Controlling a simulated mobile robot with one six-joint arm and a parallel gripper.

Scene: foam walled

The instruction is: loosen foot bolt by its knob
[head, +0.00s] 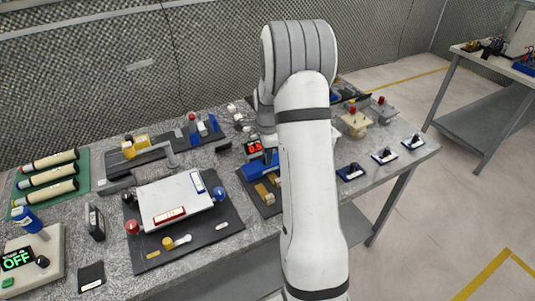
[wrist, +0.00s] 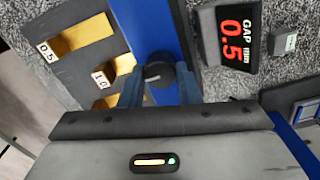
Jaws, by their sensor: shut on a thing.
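A black round knob (wrist: 158,75), which I take for the foot bolt's knob, sits on a blue bar (wrist: 150,25) in the wrist view. My gripper (wrist: 159,90) is shut on it, one blue-grey finger on each side. The bolt below the knob is hidden. In the head view the blue bar (head: 262,167) shows left of my arm, while the arm hides my gripper and the knob.
Brass pieces (wrist: 80,35) with white tags, two reading 0.5 and 1.0, lie in a dark board left of the bar. Small switch boxes (head: 351,172) stand at right.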

